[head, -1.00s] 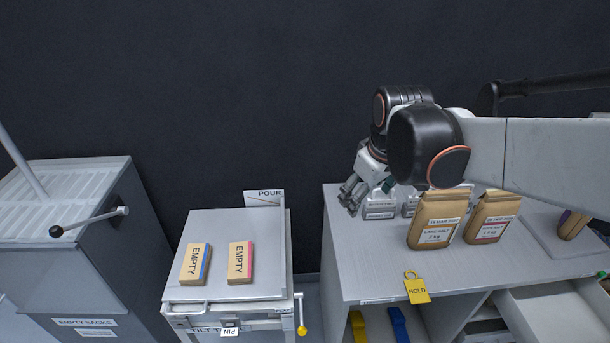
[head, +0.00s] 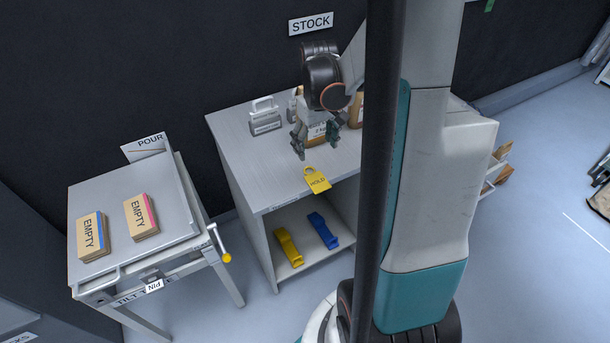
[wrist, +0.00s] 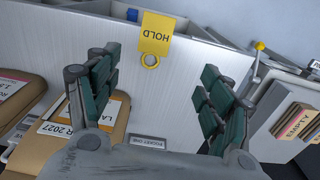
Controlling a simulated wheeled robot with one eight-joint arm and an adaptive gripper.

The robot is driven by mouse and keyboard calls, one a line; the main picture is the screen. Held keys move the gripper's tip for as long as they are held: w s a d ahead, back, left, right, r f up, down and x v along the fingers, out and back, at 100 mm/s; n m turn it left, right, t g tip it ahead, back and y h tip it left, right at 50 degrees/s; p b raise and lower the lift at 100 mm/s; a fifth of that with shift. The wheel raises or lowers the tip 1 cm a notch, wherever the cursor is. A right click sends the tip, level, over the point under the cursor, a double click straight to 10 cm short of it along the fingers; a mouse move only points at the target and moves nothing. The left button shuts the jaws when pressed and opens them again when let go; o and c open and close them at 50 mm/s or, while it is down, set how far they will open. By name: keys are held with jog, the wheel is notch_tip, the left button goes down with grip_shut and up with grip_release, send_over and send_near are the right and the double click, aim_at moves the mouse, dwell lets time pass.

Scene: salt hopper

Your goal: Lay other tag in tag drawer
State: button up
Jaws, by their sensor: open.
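A yellow tag marked HOLD (head: 317,182), with a ring at one end, is at the front edge of the stock bench (head: 240,150). It also shows in the wrist view (wrist: 156,30), ahead of and between my fingers. My gripper (head: 316,150) is open and empty, pointing down over the bench just behind the tag. Both fingers show apart in the wrist view (wrist: 160,88), with no contact on the tag visible. I cannot make out the tag drawer; my own column hides the bench's right part.
Filled brown sacks (head: 318,132) stand close behind my gripper. Grey labelled blocks with handles (head: 265,118) stand at the back. Yellow (head: 287,247) and blue (head: 323,231) items lie on the shelf below. The tilt table (head: 115,200) at left bears two EMPTY sack stacks.

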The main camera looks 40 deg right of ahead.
jog(key=b, duration=0.3)
send_over(315, 179)
jog(key=f, duration=0.8)
jog(key=shift+s+a+f, duration=0.2)
jog(key=shift+s+a, duration=0.05)
jog(key=shift+a, duration=0.1)
jog(key=f+b, duration=0.1)
jog(key=f, duration=0.2)
jog(key=d+f+b, duration=0.1)
jog(key=shift+w+f+b, duration=0.25)
jog(key=shift+w+b, duration=0.05)
jog(key=shift+w, duration=0.05)
jog(key=shift+f, duration=0.35)
jog(key=shift+f+b, duration=0.25)
jog(key=shift+b, duration=0.15)
jog(key=c, duration=0.9)
jog(key=shift+s, duration=0.1)
jog(key=shift+c, duration=0.3)
jog(key=shift+r, duration=0.15)
